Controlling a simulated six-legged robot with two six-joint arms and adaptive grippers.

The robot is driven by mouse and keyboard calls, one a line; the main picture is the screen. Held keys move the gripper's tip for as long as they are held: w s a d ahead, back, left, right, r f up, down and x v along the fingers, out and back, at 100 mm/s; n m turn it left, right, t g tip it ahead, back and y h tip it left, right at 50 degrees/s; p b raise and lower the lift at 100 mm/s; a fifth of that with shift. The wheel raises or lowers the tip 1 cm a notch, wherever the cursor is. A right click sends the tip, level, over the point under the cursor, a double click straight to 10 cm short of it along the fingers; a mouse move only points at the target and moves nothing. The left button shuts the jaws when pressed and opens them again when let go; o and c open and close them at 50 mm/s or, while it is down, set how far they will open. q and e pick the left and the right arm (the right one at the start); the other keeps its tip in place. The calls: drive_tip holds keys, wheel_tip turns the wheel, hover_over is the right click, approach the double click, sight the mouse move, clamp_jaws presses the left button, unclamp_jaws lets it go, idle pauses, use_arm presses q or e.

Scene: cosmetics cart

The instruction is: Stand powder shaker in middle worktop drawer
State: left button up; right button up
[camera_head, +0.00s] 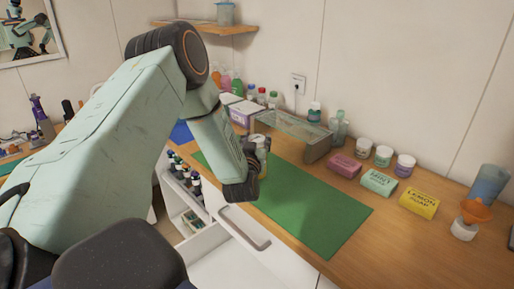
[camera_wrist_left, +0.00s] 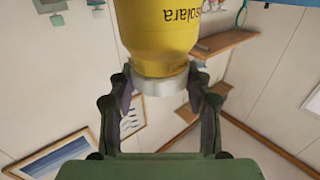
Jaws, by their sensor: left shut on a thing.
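The powder shaker is a yellow container (camera_wrist_left: 160,28) with dark lettering and a pale collar in the left wrist view. In the head view, a small part of it (camera_head: 263,160) shows beyond my left gripper (camera_head: 246,178). My left gripper is shut on it; in the left wrist view the fingers (camera_wrist_left: 160,100) hold its pale end from both sides. It is held up over the worktop's front edge, near the green mat. An open white drawer (camera_head: 216,238) with a grey handle shows below my gripper; my arm hides part of it. My right gripper is not in view.
A green mat (camera_head: 320,215) lies bare on the wooden worktop. Behind it stand a clear-topped grey stand (camera_head: 318,148), soap boxes (camera_head: 380,182), jars (camera_head: 405,165) and an orange funnel (camera_head: 476,211). Several dark bottles (camera_head: 186,178) fill a drawer at left.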

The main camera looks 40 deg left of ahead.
use_arm(q)
drive_tip(key=shift+d+f, duration=0.15)
drive_tip(key=shift+f, duration=0.45)
drive_tip(key=shift+s+d, duration=0.1)
drive_tip(key=shift+d, duration=0.05)
drive_tip(key=shift+a+f, duration=0.1)
drive_tip(key=shift+a, duration=0.1)
drive_tip(key=shift+f, duration=0.2)
drive_tip(key=o, duration=1.5)
drive_tip(key=shift+d+r, duration=0.15)
drive_tip(key=shift+a, duration=0.2)
